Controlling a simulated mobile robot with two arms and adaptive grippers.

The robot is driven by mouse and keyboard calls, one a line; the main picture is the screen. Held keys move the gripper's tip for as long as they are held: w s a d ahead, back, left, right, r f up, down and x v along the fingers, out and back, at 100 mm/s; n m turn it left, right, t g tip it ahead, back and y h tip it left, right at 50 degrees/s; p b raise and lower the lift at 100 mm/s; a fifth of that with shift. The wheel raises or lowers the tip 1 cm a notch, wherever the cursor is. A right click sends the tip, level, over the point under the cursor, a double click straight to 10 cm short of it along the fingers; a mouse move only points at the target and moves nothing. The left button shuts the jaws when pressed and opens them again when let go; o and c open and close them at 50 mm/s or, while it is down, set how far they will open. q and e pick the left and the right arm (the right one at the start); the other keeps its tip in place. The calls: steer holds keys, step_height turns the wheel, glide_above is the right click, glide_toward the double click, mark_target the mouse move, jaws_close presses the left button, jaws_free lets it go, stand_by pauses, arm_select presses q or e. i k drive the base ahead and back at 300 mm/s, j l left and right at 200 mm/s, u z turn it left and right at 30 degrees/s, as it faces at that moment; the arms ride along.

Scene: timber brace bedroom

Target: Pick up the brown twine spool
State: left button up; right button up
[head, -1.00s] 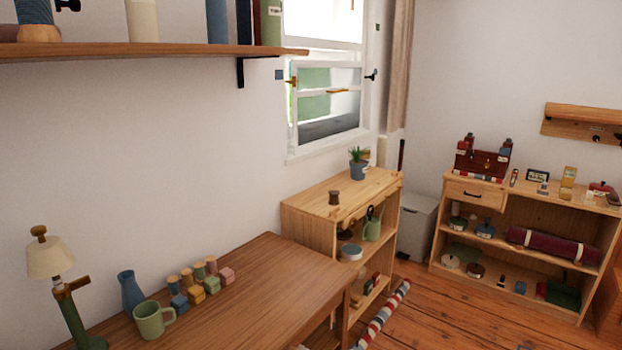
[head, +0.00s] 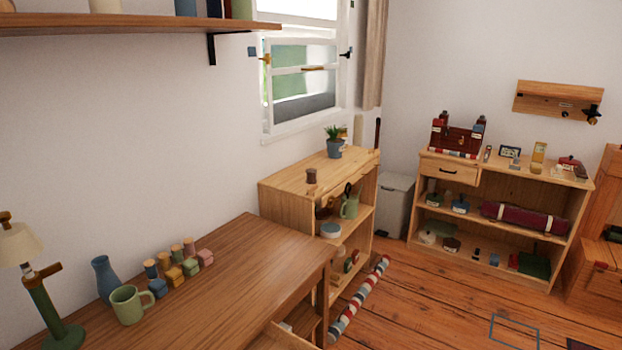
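A small dark brown spool-shaped object (head: 311,177), which looks like the brown twine spool, stands upright on top of the light wooden shelf unit (head: 290,181) below the window. It is near the front left part of that top, with clear wood around it. Neither of my grippers shows in the head view.
The wooden desk (head: 240,270) stands in front of the shelf unit. A lamp (head: 45,285), a blue vase (head: 104,278) and a green mug (head: 131,304) are on it. A potted plant (head: 334,146) stands behind the spool. A striped roll (head: 360,300) lies on the floor; floor to its right is open.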

mark_target(311, 174)
steer(key=z, duration=0.45)
steer(key=i+z, duration=0.1)
steer(key=z, duration=0.85)
steer(key=i+z, duration=0.1)
steer(key=z, duration=0.8)
steer(key=i+j+z, duration=0.1)
steer(key=z, duration=0.85)
steer(key=i+j+z, duration=0.1)
steer(key=j+z, duration=0.65)
steer(key=z, duration=0.15)
steer(key=j, duration=0.7)
steer(key=i+j, duration=0.1)
steer(key=j, duration=0.6)
steer(key=j+u, duration=0.7)
steer(key=i+j+u, duration=0.1)
steer(key=u, duration=0.2)
